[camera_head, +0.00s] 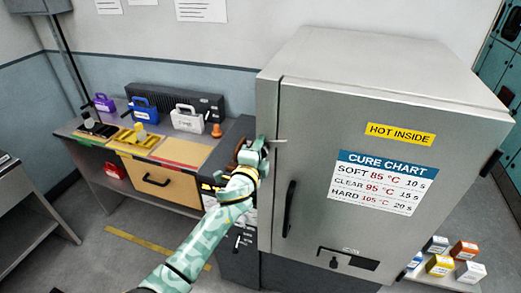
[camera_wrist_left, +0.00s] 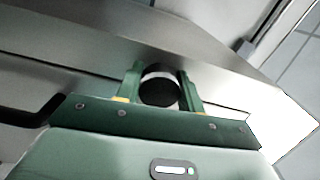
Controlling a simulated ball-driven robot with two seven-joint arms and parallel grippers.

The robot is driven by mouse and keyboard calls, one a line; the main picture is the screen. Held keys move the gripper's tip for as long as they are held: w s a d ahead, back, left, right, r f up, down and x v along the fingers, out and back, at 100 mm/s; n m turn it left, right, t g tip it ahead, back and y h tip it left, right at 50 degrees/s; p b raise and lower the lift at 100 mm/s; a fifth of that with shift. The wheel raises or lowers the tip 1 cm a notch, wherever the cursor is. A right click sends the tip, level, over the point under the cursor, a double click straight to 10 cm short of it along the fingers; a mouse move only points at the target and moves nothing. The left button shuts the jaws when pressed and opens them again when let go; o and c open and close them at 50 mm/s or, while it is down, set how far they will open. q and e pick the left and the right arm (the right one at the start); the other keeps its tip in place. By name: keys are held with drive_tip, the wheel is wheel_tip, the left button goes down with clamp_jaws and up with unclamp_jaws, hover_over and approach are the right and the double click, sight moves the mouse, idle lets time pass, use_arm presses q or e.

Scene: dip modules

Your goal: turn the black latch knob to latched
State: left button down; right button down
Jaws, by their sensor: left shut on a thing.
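The black latch knob (camera_wrist_left: 160,90), round with a pale band, sits between the two green fingers of my left gripper (camera_wrist_left: 161,92) in the left wrist view. The fingers are closed on its sides. In the head view my left gripper (camera_head: 262,146) is at the upper left front edge of the grey cure oven (camera_head: 340,55), beside the door (camera_head: 310,120); the knob is hidden there by the gripper. I cannot tell the knob's turn angle. My right gripper is not in view.
The oven door has a black vertical handle (camera_head: 289,208), which is right of my forearm. A bench with a wooden drawer (camera_head: 150,182) and several coloured cases stands at left. Small boxes (camera_head: 466,250) sit on a low shelf at right. Floor at lower left is clear.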

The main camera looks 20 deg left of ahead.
use_arm(q)
drive_tip(key=shift+m, duration=1.6)
drive_tip(key=shift+f, duration=0.1)
drive_tip(key=c, duration=0.9)
unclamp_jaws()
drive_tip(key=s, duration=1.6)
drive_tip(key=shift+s+a, duration=0.2)
drive_tip(key=shift+a, duration=0.1)
